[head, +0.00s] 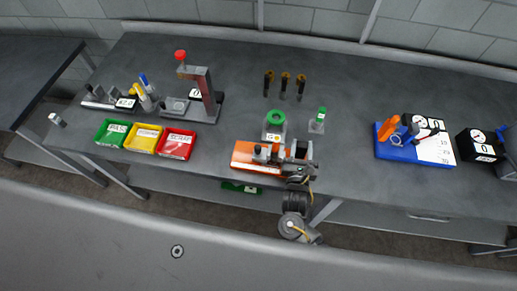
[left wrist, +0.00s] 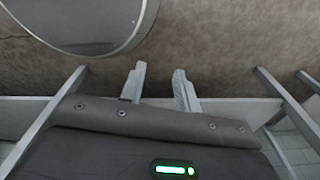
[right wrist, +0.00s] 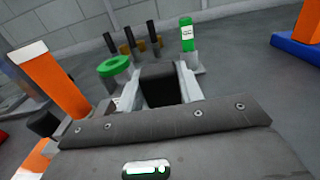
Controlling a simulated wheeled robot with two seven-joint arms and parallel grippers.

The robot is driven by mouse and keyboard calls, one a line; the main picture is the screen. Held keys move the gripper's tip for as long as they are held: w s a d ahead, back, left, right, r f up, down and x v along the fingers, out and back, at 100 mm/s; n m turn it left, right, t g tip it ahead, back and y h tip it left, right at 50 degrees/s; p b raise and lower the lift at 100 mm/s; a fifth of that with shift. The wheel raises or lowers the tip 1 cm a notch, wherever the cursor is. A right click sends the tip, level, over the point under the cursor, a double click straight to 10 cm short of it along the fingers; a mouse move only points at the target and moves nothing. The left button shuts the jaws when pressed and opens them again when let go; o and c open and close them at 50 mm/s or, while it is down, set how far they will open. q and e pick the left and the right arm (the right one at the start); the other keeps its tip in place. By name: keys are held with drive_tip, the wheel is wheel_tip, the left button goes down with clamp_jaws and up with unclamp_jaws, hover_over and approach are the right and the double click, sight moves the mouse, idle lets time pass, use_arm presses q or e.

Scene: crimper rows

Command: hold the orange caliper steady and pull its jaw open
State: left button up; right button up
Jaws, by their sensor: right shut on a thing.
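The orange caliper (head: 244,154) appears to be the long orange tool lying near the front edge of the table, with dark knobs and an upright orange piece on it. In the right wrist view its upright orange part (right wrist: 40,78) stands to the left of the fingers. My right gripper (head: 301,150) is at its right end, shut on a black block (right wrist: 157,86); I cannot tell whether this block is the caliper's jaw. My left gripper (left wrist: 158,82) is open and empty over the floor, out of the head view.
A green ring on a stand (head: 274,119) and a small green-topped piece (head: 319,115) stand just behind. Green, yellow and red bins (head: 174,155) and a grey press (head: 204,90) are at left. A blue tray (head: 400,151) is at right.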

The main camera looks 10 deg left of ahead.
use_arm(q)
drive_tip(key=w+d+r+m+t+h, duration=0.15)
drive_tip(key=w+r, duration=0.45)
drive_tip(key=w, duration=0.6)
wheel_tip(320, 180, up, 38)
drive_tip(key=r+m+t+h, duration=0.1)
drive_tip(key=m+t+h, duration=0.4)
drive_tip(key=t+h, duration=0.25)
hover_over(254, 154)
drive_tip(key=s+a, duration=0.8)
drive_tip(key=shift+g, duration=0.4)
drive_tip(key=x, duration=1.2)
drive_tip(key=shift+d+f, duration=0.2)
drive_tip(key=shift+d, duration=0.15)
drive_tip(key=shift+a, duration=0.1)
clamp_jaws()
